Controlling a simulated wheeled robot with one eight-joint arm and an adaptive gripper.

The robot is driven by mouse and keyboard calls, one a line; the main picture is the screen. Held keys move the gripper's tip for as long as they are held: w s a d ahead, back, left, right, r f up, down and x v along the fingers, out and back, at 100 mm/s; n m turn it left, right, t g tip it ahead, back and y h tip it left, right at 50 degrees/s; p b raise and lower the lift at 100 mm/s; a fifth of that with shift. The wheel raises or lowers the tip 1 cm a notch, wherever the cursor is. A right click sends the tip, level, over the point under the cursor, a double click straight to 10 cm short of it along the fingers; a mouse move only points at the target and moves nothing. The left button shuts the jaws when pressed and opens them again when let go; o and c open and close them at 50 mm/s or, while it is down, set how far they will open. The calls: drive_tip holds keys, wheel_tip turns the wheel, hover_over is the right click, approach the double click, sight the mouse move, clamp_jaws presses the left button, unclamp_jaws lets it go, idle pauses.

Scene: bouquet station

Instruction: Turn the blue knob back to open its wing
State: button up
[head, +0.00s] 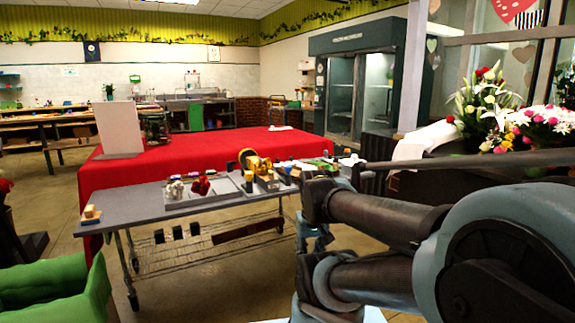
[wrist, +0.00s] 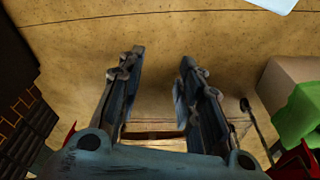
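I cannot make out the blue knob or its wing for certain in either view. Small items, some with bluish spots, crowd the cart's right end, too small to tell apart. My gripper (wrist: 159,62) is open and empty in the wrist view, its two fingers apart over bare tan floor. It touches nothing there. My arm hides part of the right side of the head view.
On the cart stand a grey tray (head: 205,205) with white and red flowers and a yellow tape roll (head: 259,164). A red-covered table (head: 230,146) stands behind. A brown box (wrist: 290,82) is beside my gripper. Open floor lies left of the cart.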

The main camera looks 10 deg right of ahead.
drive_tip(key=shift+w+a, duration=0.1)
drive_tip(key=shift+a, duration=0.05)
drive_tip(key=shift+o, duration=1.4)
wheel_tip(320, 180, up, 2)
drive_tip(key=shift+r, duration=0.1)
wheel_tip(320, 180, up, 33)
drive_tip(key=n+g, duration=0.2)
drive_tip(key=n, duration=0.4)
hover_over(288, 170)
drive_tip(key=w+d, duration=0.1)
drive_tip(key=w, duration=0.1)
drive_tip(key=f, duration=1.7)
drive_tip(key=shift+s+a+f, duration=0.15)
drive_tip(key=shift+a, duration=0.1)
drive_tip(key=c, duration=1.1)
